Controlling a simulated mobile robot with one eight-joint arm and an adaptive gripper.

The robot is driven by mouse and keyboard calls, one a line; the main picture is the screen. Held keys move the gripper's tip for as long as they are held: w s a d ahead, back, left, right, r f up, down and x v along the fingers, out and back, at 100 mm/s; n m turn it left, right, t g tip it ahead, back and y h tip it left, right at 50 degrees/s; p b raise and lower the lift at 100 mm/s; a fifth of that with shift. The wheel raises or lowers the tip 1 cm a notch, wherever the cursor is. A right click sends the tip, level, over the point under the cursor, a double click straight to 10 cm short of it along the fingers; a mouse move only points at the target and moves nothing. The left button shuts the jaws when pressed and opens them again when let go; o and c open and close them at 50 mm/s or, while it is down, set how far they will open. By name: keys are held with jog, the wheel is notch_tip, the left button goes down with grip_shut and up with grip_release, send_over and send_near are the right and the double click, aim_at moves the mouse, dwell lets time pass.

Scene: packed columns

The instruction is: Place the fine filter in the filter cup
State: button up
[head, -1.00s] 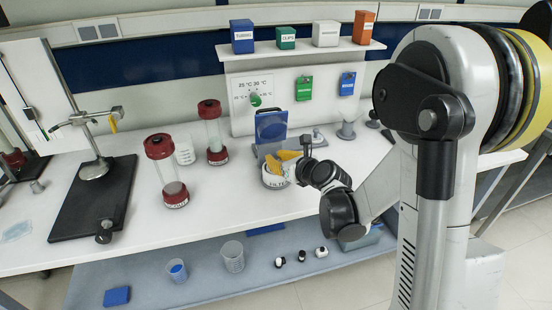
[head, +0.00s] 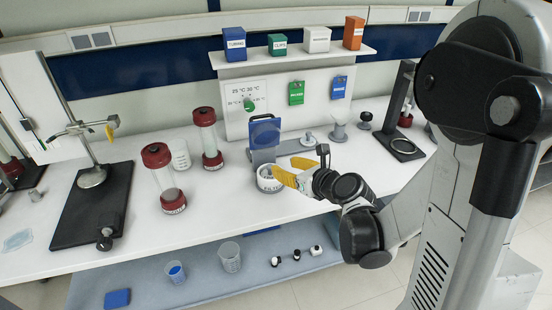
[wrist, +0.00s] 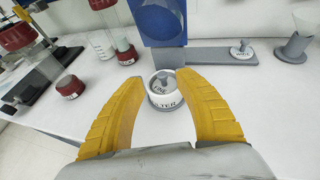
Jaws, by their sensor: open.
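The white filter cup (wrist: 166,103), lettered FILTER, stands upright on the bench at the foot of a blue panel. A grey knobbed disc lettered FINE, the fine filter (wrist: 161,85), sits within the cup's rim; how deep it is seated I cannot tell. In the head view, the cup (head: 268,184) is left of my gripper (head: 287,171). My gripper's two yellow fingers are open and spread in the wrist view, with nothing held between them. The cup and filter show in the gap between the fingertips.
A blue panel (head: 264,138) stands behind the cup. A second knobbed disc (wrist: 242,50) rests on a grey strip (wrist: 215,56), beside a grey funnel-shaped piece (wrist: 294,47). Red-capped columns (head: 163,180) stand to the left. The bench front is clear.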

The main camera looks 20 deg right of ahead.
jog(key=s+d+r+m+t+h, duration=0.1)
jog(key=d+r+m+t+h, duration=0.2)
jog(key=r+m, duration=0.7)
jog(key=s+d+r+m+t+h, duration=0.2)
jog(key=d+r+m+h, duration=0.2)
jog(key=r+m, duration=0.5)
jog(key=s+f+m+g+h, duration=0.1)
jog(key=s+f+m+g, duration=0.7)
jog(key=m, duration=0.7)
jog(key=s+a+f+m+g+y, duration=0.3)
jog(key=s+a+f+m+y, duration=0.1)
jog(key=s+a, duration=0.5)
jog(key=shift+s+a+f+m, duration=0.25)
jog(key=shift+s+f+m, duration=0.1)
jog(key=shift+s+m, duration=0.35)
